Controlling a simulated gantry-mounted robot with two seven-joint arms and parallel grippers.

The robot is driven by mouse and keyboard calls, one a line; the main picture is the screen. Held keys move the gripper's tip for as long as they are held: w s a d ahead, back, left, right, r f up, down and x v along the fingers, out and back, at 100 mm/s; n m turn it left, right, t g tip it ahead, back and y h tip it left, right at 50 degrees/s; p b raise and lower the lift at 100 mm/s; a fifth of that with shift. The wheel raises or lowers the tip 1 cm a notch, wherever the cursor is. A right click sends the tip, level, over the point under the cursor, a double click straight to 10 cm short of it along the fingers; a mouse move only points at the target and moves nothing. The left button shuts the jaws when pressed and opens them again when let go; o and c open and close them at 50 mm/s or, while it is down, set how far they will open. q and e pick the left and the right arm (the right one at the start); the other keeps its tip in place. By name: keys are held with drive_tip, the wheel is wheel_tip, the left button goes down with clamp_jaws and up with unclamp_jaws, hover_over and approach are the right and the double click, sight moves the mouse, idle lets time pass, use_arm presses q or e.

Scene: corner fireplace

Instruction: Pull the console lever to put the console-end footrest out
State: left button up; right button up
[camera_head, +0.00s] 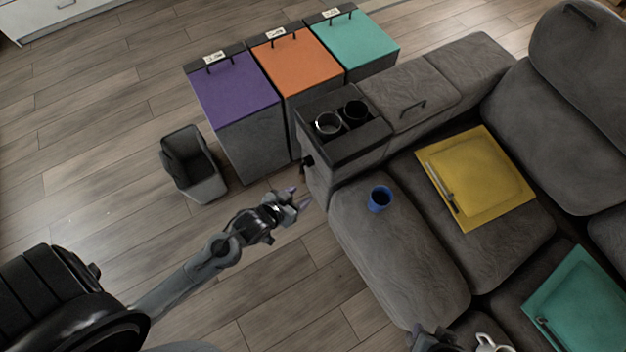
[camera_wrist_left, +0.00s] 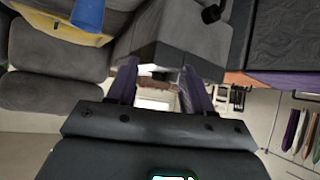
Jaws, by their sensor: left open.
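The console (camera_head: 345,140) is a grey sofa-end block with a black cup-holder top. Its lever, a small black knob (camera_head: 307,162), sticks out of the console's side and also shows at the top of the left wrist view (camera_wrist_left: 211,14). The console-end seat's rounded front pad (camera_head: 395,265) lies beside the console, with a blue cup on it; stacked grey pads (camera_wrist_left: 48,65) show in the left wrist view. My left gripper (camera_head: 298,196) is open and empty, just in front of the console and apart from the lever. A dark part at the bottom edge looks like my right gripper (camera_head: 432,340); its fingers are unclear.
Purple (camera_head: 235,100), orange (camera_head: 297,62) and teal (camera_head: 355,42) lidded bins stand behind the console. A dark open bin (camera_head: 192,165) stands on the floor. The blue cup (camera_head: 379,199), yellow tray (camera_head: 475,175), teal tray (camera_head: 580,300) and white mug (camera_head: 492,344) rest on the sofa.

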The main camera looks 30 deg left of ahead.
use_arm(q)
drive_tip(key=w+a+f+t+h+b, duration=0.15)
drive_tip(key=f+b, duration=0.25)
drive_tip(key=f, duration=0.4)
drive_tip(key=w+a+f+t+y+b, duration=0.1)
drive_tip(key=w+a+f+t+b, duration=0.15)
drive_tip(key=f+b, duration=0.35)
drive_tip(key=m+t+h+b, duration=0.2)
drive_tip(key=t+h+b, duration=0.1)
drive_tip(key=b, duration=1)
approach(300, 176)
drive_tip(key=w, duration=0.2)
drive_tip(key=b+x, duration=0.1)
drive_tip(key=x, duration=0.1)
drive_tip(key=b+x, duration=0.2)
drive_tip(key=x, duration=0.1)
drive_tip(key=f+b+x, duration=0.1)
drive_tip(key=x, duration=0.2)
drive_tip(key=shift+d, duration=0.1)
drive_tip(key=shift+w+d+b, duration=0.2)
drive_tip(key=shift+w+b, duration=0.15)
drive_tip(key=shift+w, duration=0.25)
clamp_jaws()
